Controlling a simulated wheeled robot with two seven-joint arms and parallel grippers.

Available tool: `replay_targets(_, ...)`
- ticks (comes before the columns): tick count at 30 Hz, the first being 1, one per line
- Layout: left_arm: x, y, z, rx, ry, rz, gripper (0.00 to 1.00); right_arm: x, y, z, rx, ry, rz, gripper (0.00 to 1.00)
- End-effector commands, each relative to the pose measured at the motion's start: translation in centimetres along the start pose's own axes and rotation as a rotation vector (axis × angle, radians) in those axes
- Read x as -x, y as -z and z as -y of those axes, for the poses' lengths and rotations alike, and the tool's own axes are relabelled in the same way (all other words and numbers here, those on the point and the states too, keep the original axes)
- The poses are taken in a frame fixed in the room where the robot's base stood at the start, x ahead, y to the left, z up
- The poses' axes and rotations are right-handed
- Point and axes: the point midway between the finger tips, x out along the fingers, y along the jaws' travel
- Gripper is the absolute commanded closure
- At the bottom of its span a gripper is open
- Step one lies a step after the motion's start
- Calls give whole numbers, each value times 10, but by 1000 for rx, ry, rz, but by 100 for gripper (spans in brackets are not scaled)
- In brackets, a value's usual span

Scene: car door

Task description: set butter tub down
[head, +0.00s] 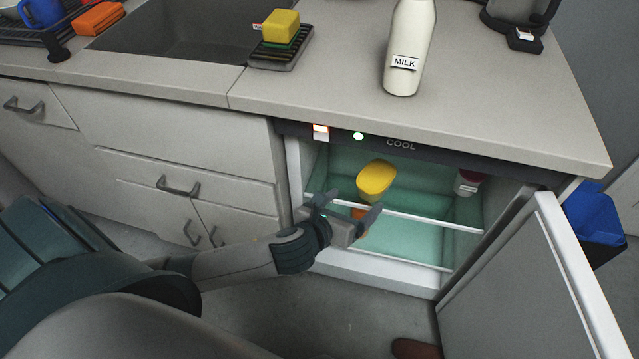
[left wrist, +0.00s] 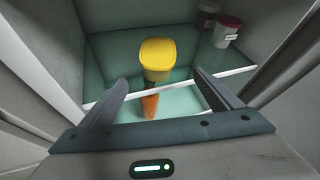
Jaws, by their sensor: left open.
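The yellow butter tub (head: 376,178) is inside the open fridge compartment and appears to stand upright on the clear shelf (head: 430,221). The tub also shows in the left wrist view (left wrist: 158,58), straight ahead between the fingers and beyond their tips. My left gripper (head: 350,207) is open and empty at the fridge opening, in front of the tub and apart from it. Its two fingers also show in the left wrist view (left wrist: 161,82). My right gripper is not in view.
An orange carrot-like thing (left wrist: 150,105) lies below the shelf edge. A red-lidded jar (head: 467,183) stands at the right inside the fridge. The fridge door (head: 535,290) stands open at the right. A milk bottle (head: 409,45) is on the counter (head: 330,85) above.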

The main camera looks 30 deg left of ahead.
Motion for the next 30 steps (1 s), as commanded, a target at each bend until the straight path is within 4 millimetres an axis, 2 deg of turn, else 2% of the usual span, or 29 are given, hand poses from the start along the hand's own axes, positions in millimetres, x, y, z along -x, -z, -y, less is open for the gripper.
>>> replay_targets(5, 16, 36, 5, 420, -36, -88, 15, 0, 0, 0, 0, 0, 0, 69)
replay_targets(11, 44, 86, 8, 1044, -150, -195, 15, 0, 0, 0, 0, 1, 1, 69)
replay_targets(21, 108, 167, 8, 2089, -516, -256, 15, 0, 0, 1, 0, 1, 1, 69)
replay_targets(27, 144, 201, 8, 2548, -756, -192, 15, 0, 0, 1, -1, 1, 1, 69)
replay_targets(30, 155, 210, 8, 2678, -833, -157, 15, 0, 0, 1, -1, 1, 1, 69)
